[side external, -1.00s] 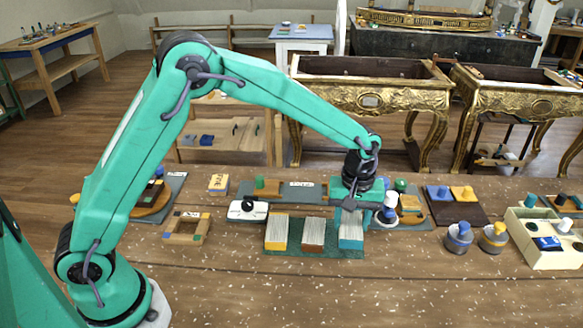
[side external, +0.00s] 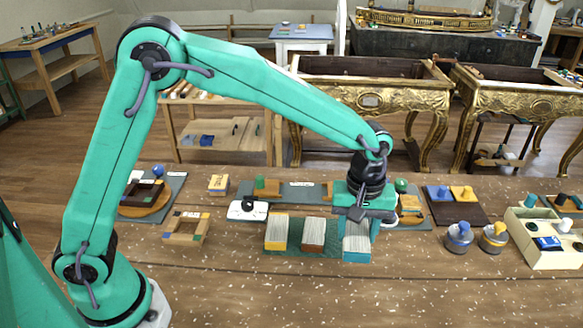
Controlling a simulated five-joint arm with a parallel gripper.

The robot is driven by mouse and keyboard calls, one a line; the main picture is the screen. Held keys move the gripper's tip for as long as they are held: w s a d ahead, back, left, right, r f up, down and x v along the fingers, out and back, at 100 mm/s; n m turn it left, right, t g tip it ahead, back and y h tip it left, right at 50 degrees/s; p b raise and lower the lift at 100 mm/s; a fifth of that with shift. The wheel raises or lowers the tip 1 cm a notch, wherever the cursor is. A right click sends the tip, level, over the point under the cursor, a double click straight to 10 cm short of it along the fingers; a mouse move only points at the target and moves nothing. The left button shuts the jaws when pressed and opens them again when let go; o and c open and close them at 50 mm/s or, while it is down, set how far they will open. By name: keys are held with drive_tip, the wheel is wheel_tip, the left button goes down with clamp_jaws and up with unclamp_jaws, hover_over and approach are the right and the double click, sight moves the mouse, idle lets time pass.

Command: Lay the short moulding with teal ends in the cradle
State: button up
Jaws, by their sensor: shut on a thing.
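The short moulding with teal ends (side external: 356,243) has a pale ribbed top and is at the right end of a green mat (side external: 300,252). My gripper (side external: 357,214) is over its far part and is shut on it. I cannot tell whether it is clear of the mat; its underside and the fingertips are hidden. A long grey board (side external: 300,190) with a wooden block near each end, which looks like the cradle, lies behind the mat. Its right end is partly hidden by my gripper.
A white box with a black knob (side external: 248,210) stands left. Two jars (side external: 459,238) (side external: 494,237) and a cream tray (side external: 540,258) are right. The front table is clear.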

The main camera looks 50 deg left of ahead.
drive_tip(key=shift+w+a+n, duration=0.4)
drive_tip(key=shift+a, duration=0.05)
drive_tip(key=w+a+f+n, duration=0.1)
drive_tip(key=w+a+n, duration=0.75)
drive_tip(key=a, duration=0.35)
drive_tip(key=n, duration=1)
hover_over(306, 192)
drive_tip(key=f, duration=0.1)
drive_tip(key=shift+m, duration=0.25)
drive_tip(key=shift+f, duration=0.3)
drive_tip(key=shift+f, duration=3.55)
drive_tip(key=shift+f, duration=0.2)
